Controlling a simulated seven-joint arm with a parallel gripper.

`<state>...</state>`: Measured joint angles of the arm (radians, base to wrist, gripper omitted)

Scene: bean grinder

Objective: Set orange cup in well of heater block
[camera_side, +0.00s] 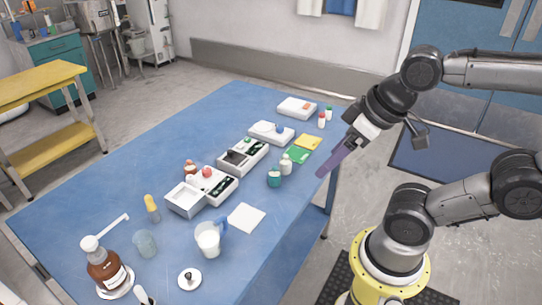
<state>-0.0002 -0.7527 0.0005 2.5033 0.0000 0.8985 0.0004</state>
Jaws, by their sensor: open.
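My gripper (323,172) has long purple fingers that point down and to the left, in the air by the right edge of the blue table. It is open, and nothing shows between its fingers. No orange cup stands out clearly. A small orange spot (306,106) shows on a low white unit (290,109) at the far end of the table. I cannot tell if this spot is a cup. A second low white unit (264,134) with a blue part on top stands nearer. I cannot tell which unit is the heater block, and no well is clear.
Near the gripper are a teal jar (274,178), a white jar (285,166) and green and yellow pads (299,153). A brown bottle (104,270), a beaker (146,245) and a white jug (208,240) stand in front. The table's left side is clear.

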